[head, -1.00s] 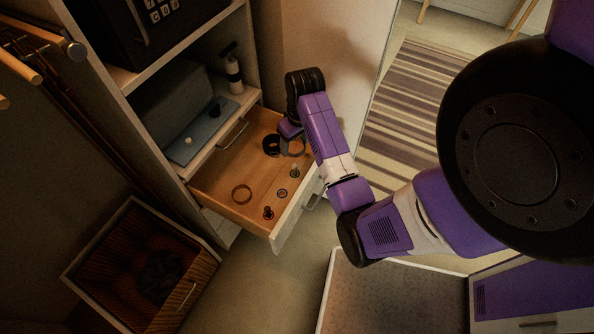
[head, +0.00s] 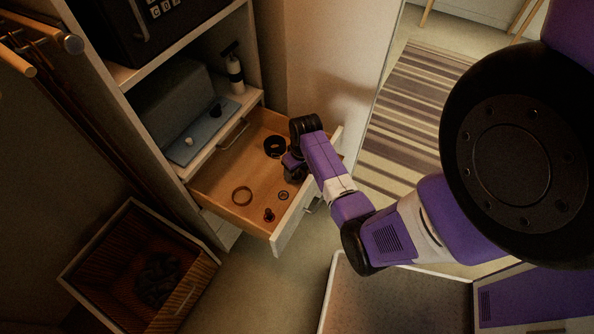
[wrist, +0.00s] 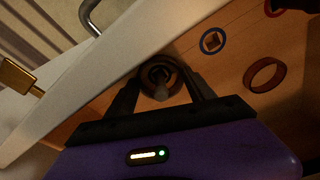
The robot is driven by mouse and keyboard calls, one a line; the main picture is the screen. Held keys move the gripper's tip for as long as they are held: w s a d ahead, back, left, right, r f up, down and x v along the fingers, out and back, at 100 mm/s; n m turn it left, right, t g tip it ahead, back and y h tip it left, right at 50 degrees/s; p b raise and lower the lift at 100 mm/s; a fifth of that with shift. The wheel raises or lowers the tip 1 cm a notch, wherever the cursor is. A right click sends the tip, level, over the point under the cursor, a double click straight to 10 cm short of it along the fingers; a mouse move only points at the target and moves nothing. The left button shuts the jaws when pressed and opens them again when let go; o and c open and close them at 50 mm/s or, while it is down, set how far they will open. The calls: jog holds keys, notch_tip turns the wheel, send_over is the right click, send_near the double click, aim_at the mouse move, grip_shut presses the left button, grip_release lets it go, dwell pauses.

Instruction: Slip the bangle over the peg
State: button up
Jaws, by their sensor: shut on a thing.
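In the head view my gripper (head: 293,168) hides the peg and most of the bangle.
The drawer's white front (wrist: 95,85) stands close beside my gripper. A wooden crate (head: 110,265) is on the floor.

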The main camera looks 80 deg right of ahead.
jog(key=o, duration=1.3)
jog(key=shift+f, duration=0.1)
jog(key=r, duration=0.4)
jog(key=s+r+p, duration=0.1)
jog(key=r, duration=0.3)
jog(key=a+r+p, duration=0.1)
jog(key=r, duration=0.3)
jog(key=shift+s, duration=0.25)
